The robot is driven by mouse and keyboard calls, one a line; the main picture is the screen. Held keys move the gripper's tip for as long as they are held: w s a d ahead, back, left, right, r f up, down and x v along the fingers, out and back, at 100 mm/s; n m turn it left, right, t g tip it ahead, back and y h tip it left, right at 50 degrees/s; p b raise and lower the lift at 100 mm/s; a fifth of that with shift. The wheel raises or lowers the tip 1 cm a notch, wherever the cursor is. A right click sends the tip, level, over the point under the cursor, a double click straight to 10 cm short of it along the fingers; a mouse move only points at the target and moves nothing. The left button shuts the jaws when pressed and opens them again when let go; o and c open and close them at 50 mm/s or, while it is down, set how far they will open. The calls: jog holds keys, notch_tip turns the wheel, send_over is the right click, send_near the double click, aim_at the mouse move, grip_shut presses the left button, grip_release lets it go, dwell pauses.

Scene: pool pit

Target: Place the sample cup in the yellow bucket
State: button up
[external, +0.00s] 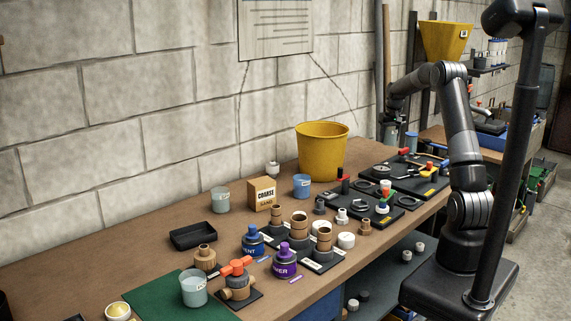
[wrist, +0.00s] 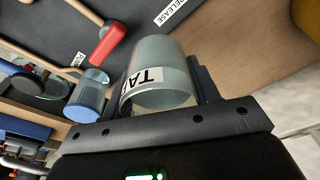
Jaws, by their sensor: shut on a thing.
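My gripper (external: 389,120) is behind the far end of the long bench, right of the yellow bucket (external: 322,150). In the wrist view my gripper (wrist: 158,88) is shut on a grey translucent cup (wrist: 165,60), one finger on each side. Its white label starts with "TA"; the rest is hidden. I cannot tell from the label whether it is the sample cup. The yellow bucket stands upright on the bench near the wall, its inside mostly hidden. A bit of yellow, possibly the bucket, shows in the wrist view's top right corner.
Dark boards with small fittings (external: 365,205) lie right of the bucket. A blue cup (external: 302,185), a "COARSE" box (external: 262,194) and a grey cup (external: 220,200) stand left of it. Another grey cup (external: 194,287) stands at the front. A yellow hopper (external: 445,40) is at the back.

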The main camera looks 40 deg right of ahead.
jog(key=shift+s+d+r, duration=0.25)
jog(key=shift+s+r, duration=0.15)
jog(key=shift+s, duration=0.05)
notch_tip(320, 180, up, 11)
jog(key=w+a+n, duration=0.3)
jog(key=w+a, duration=0.6)
jog(key=a, duration=0.5)
jog(key=w+a+n, duration=0.3)
jog(key=w+a, duration=0.7)
jog(key=a, duration=0.4)
jog(key=shift+y, duration=0.4)
notch_tip(320, 180, down, 16)
jog(key=shift+a+f, duration=0.1)
jog(key=shift+a, duration=0.05)
jog(key=shift+f, duration=2.6)
jog(key=shift+f, duration=0.1)
jog(key=o, duration=1.1)
